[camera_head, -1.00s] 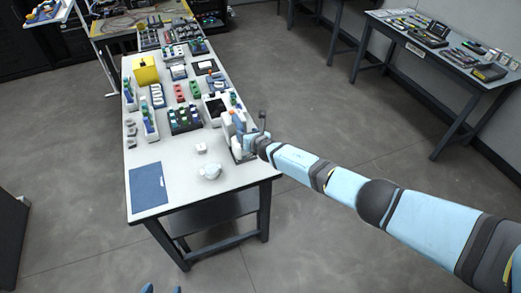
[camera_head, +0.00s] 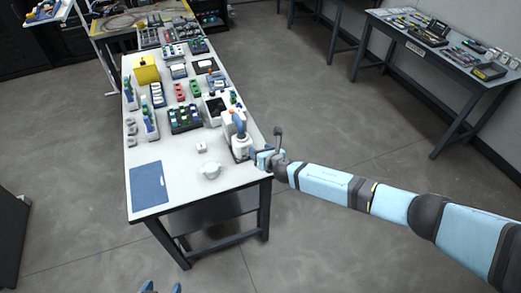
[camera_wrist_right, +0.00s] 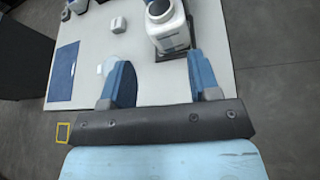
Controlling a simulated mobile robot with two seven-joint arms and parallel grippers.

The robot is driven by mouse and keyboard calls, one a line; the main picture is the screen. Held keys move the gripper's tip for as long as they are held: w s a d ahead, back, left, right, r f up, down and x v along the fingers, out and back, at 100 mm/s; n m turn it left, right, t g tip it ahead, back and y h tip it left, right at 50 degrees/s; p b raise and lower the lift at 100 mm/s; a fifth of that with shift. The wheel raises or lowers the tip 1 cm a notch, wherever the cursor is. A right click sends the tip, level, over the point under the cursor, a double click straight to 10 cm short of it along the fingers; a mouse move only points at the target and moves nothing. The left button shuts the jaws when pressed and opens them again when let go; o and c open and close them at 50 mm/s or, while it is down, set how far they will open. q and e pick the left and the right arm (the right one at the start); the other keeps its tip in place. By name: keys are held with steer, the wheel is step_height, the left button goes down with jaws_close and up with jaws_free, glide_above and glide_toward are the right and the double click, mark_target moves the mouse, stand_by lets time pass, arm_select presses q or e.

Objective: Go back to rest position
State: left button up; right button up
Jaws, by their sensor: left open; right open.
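My right gripper (camera_head: 261,157) is at the right edge of the white worktable (camera_head: 210,188) in the head view, beside a white bottle with a blue top (camera_head: 240,143). In the right wrist view its two blue fingers (camera_wrist_right: 160,82) are spread apart with nothing between them. The bottle (camera_wrist_right: 167,27) stands upright on a dark base beyond the fingers, apart from them. My left gripper (camera_head: 160,288) shows only as blue tips at the bottom edge of the head view, open and away from the table.
A small round whitish item (camera_head: 211,171), a small white block (camera_head: 201,147) and a blue mat (camera_head: 148,185) lie on the near part of the table. Several racks and trays fill its far part. Another loaded table (camera_head: 440,50) stands at the right. Open floor lies between.

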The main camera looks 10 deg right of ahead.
steer(key=s+a+f+m+g+y, duration=0.1)
steer(key=s+a+f+m, duration=0.15)
steer(key=s+m, duration=0.55)
steer(key=s+a+f+m+g, duration=0.15)
steer(key=s+a+m, duration=0.35)
steer(key=s, duration=0.6)
steer(key=s+d+r+m+h, duration=0.1)
steer(key=s+d+m, duration=0.6)
steer(key=s+m, duration=0.3)
steer(key=s+d+r+m+h, duration=0.1)
steer(key=s+d+m, duration=0.6)
steer(key=s+m, duration=0.3)
steer(key=shift+s+d+r+m, duration=0.15)
steer(key=shift+d+m, duration=0.25)
steer(key=shift+m, duration=0.5)
steer(key=shift+a+t, duration=0.1)
steer(key=shift+t, duration=0.15)
